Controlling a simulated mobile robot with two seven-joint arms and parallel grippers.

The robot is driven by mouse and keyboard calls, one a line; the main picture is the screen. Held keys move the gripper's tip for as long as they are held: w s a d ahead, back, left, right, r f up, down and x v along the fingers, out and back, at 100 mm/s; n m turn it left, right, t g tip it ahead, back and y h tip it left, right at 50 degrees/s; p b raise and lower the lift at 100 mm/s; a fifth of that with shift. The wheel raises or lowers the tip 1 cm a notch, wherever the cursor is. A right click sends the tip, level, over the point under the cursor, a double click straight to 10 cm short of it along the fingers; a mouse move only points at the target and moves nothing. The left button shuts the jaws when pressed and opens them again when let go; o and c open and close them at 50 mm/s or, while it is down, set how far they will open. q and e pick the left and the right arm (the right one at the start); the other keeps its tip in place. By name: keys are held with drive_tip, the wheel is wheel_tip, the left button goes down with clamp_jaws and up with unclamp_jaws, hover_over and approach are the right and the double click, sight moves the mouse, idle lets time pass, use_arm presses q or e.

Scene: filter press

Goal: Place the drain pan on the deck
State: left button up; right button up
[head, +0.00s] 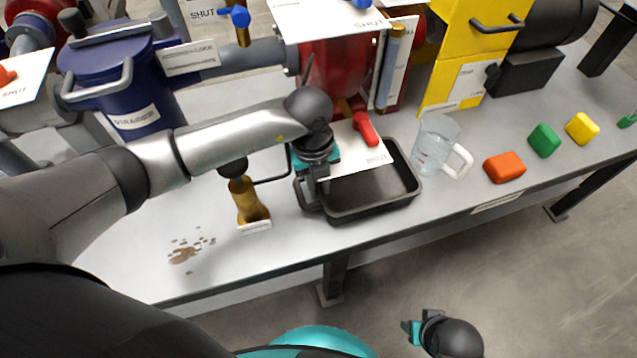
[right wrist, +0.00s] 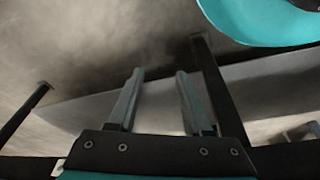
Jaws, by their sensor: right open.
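The drain pan (head: 372,205) is a dark, shallow rectangular tray on the grey deck (head: 285,240), near its front edge below the red vessel. It looks level; a white sign hides part of its back left. My left gripper (head: 316,192) points down at the pan's left wall, with its fingers at the rim. I cannot tell whether they are closed on it. My right gripper (head: 420,323) is low in front of the deck, away from the pan. In the right wrist view it (right wrist: 160,75) is open and empty.
A clear jug (head: 434,145) stands just right of the pan. Orange (head: 504,167), green (head: 544,140) and yellow (head: 582,128) blocks lie farther right. A brass fitting (head: 246,200) stands left of the pan, with a brown spill (head: 184,254) beyond it. The deck's front left is mostly clear.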

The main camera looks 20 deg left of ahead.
use_arm(q)
drive_tip(key=shift+o, duration=0.9)
drive_tip(key=shift+r, duration=0.1)
drive_tip(key=shift+r, duration=0.25)
wheel_tip(320, 180, up, 12)
drive_tip(key=p, duration=0.5)
drive_tip(key=shift+s+a+f, duration=0.2)
drive_tip(key=shift+s+a, duration=0.05)
drive_tip(key=shift+a, duration=0.1)
use_arm(e)
drive_tip(key=s+d+f, duration=0.4)
drive_tip(key=s+f, duration=0.1)
drive_tip(key=f, duration=0.3)
drive_tip(key=shift+s, duration=0.4)
drive_tip(key=shift+d+f, duration=0.1)
drive_tip(key=shift+f, duration=0.05)
